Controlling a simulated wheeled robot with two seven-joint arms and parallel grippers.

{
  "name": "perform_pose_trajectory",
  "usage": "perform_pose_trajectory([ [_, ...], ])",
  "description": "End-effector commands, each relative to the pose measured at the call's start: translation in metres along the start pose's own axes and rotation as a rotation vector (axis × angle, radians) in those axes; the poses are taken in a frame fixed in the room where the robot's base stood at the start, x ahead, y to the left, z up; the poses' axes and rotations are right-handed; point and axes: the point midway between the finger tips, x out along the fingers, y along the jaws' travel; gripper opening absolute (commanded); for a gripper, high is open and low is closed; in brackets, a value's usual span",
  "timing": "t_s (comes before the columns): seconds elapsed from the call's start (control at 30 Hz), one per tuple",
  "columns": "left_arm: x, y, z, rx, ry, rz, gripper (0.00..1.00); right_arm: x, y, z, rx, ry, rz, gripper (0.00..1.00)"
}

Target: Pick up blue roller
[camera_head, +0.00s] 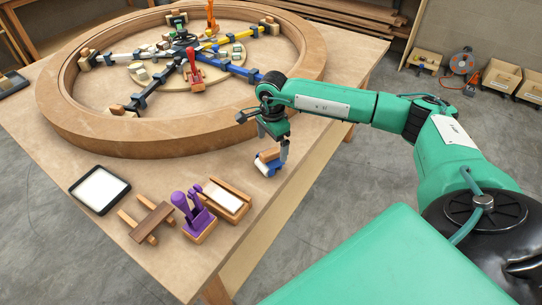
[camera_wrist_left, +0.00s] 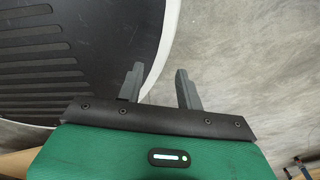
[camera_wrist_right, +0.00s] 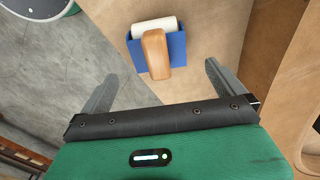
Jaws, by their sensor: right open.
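The blue roller (camera_head: 267,164) lies on the table near its right edge. In the right wrist view it shows as a blue frame (camera_wrist_right: 177,50) with a white cylinder (camera_wrist_right: 155,27) and a wooden handle (camera_wrist_right: 156,54). My right gripper (camera_head: 273,150) hangs just above the roller, its fingers pointing down.
A large wooden ring (camera_head: 180,144) with a clamp frame inside stands behind the roller. In front are a wooden tray (camera_head: 243,204), a purple clamp (camera_head: 195,213), wooden blocks (camera_head: 150,219) and a black-rimmed pad (camera_head: 83,203). The table edge is close on the roller's right.

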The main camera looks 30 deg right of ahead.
Motion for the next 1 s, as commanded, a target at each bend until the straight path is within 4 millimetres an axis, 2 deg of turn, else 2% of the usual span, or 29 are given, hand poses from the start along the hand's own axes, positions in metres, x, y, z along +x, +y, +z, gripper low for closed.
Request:
perform_pose_trajectory([
  [0.23,-0.015,0.001,0.014,0.002,-0.011,0.002,0.36,0.029,0.002,0.006,0.000,-0.001,0.003,1.00],
  [0.37,-0.016,0.001,0.013,0.002,-0.010,0.002,0.36,0.047,0.002,0.005,0.001,-0.001,0.003,1.00],
  [0.67,-0.016,0.002,0.010,0.002,-0.006,0.002,0.36,0.052,0.002,0.005,0.000,-0.001,0.000,1.00],
  [0.93,-0.016,0.002,0.010,0.002,-0.006,0.002,0.36,0.052,0.002,0.005,0.000,-0.001,0.000,0.47],
  [0.97,-0.016,0.002,0.010,0.002,-0.006,0.002,0.36,0.051,0.001,0.005,0.000,-0.001,-0.001,0.43],
  [1.0,-0.016,0.002,0.010,0.002,-0.006,0.002,0.36,0.051,0.001,0.005,0.000,-0.001,-0.001,0.43],
])
